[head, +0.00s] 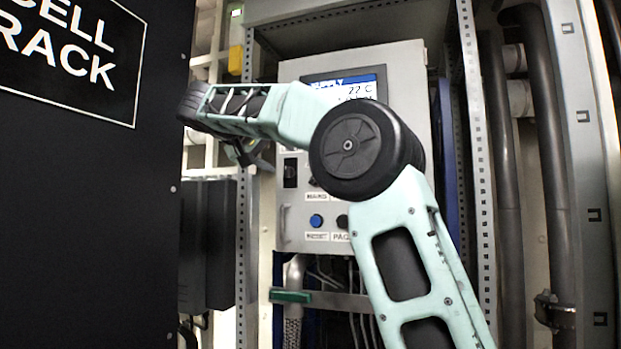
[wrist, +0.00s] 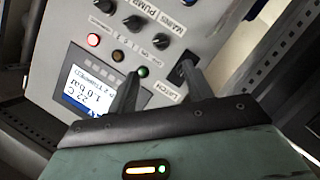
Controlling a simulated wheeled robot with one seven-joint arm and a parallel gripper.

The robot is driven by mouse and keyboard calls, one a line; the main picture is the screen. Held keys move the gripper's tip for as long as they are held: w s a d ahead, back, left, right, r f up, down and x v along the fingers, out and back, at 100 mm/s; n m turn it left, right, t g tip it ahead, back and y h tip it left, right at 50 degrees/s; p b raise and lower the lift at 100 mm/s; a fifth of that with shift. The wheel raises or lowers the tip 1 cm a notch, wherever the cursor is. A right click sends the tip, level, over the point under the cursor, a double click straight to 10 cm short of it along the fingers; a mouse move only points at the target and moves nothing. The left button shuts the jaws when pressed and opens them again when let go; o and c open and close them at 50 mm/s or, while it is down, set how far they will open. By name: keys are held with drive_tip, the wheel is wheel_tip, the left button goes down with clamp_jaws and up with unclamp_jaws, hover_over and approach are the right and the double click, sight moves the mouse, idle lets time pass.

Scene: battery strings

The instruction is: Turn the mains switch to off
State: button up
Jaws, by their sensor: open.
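The mains switch (wrist: 160,40) is a black rotary knob on the grey control panel, beside the MAINS label (wrist: 187,27). The setting of its pointer is too small to read. In the head view its MAINS label (head: 316,197) shows, with the knob mostly hidden by my arm. My gripper (wrist: 160,82) is open and empty, its two dark fingers apart in front of the panel. The right finger is near a black rocker switch (wrist: 184,68). The mains knob lies just beyond the fingertips, with no visible contact. In the head view my arm hides the fingertips.
The PUMP knob (wrist: 135,22) and another knob sit beside the mains knob. Red (wrist: 93,40), orange and green (wrist: 143,72) lamps and a display (wrist: 88,85) are close by. A blue button (head: 316,220) is below. A black rack (head: 90,200) stands left; a perforated post (head: 474,150) stands right.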

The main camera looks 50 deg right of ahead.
drive_tip(key=p+x, duration=0.3)
drive_tip(key=x, duration=1.1)
drive_tip(key=shift+d, duration=0.3)
drive_tip(key=shift+f, duration=0.1)
drive_tip(key=shift+c, duration=0.3)
drive_tip(key=c, duration=0.9)
